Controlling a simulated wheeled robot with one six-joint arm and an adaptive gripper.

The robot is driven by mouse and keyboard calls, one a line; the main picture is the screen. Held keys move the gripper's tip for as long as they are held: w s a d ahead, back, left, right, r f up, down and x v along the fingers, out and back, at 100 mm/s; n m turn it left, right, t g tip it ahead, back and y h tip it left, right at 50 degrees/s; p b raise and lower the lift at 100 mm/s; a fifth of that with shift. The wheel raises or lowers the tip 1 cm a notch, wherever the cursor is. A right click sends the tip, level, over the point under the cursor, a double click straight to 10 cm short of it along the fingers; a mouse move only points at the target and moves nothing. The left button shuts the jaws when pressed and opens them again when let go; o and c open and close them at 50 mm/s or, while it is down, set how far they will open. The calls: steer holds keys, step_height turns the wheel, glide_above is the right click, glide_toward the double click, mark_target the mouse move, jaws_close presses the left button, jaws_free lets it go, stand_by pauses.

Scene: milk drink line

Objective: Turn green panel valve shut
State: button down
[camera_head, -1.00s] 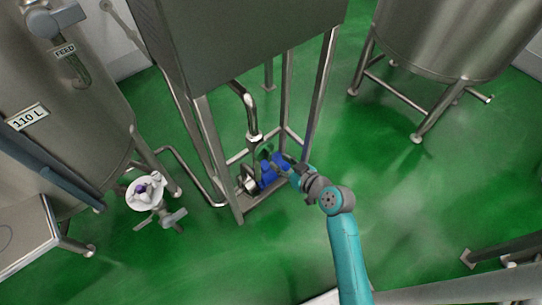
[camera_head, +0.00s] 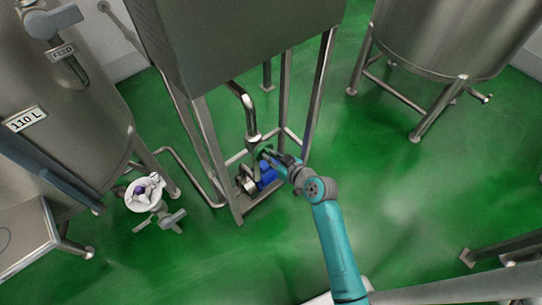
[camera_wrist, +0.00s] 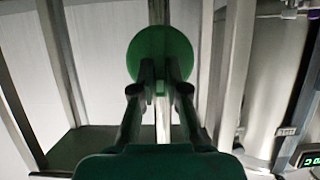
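The green panel valve shows as a round green disc (camera_wrist: 160,50) at the upper middle of the wrist view, in front of a vertical metal post. My gripper (camera_wrist: 160,72) is right at the lower part of the disc. Its two dark fingers stand apart, one on each side of a narrow green piece. I cannot see contact between fingers and green piece. In the head view my gripper (camera_head: 267,154) is low between the legs of a steel frame, by a pipe. The valve is mostly hidden there by the gripper and the pipe.
A blue pump (camera_head: 267,174) sits at the frame's foot, under my wrist. The bent steel pipe (camera_head: 248,112) comes down beside my gripper. Frame legs (camera_head: 318,95) stand close to it. A tank (camera_head: 455,40) stands at the right. Green floor (camera_head: 400,205) is free on the right.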

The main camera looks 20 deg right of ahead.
stand_by(0.3)
steer(key=shift+w+d+f+m+t+y, duration=0.1)
steer(key=shift+d+f+m+y, duration=0.15)
steer(key=shift+m+y, duration=1.5)
steer(key=shift+w+d+f+m+t+y, duration=0.2)
steer(key=shift+m+y, duration=0.5)
steer(key=shift+m, duration=1.95)
steer(key=shift+s+d+f+m+y, duration=0.1)
steer(key=shift+d+f+m+y, duration=0.2)
steer(key=shift+m+y, duration=1.45)
steer(key=shift+m+h, duration=0.5)
steer(key=shift+m, duration=0.25)
steer(key=c, duration=1.2)
jaws_free()
steer(key=v, duration=1.2)
steer(key=shift+a+f, duration=0.1)
steer(key=shift+f, duration=0.1)
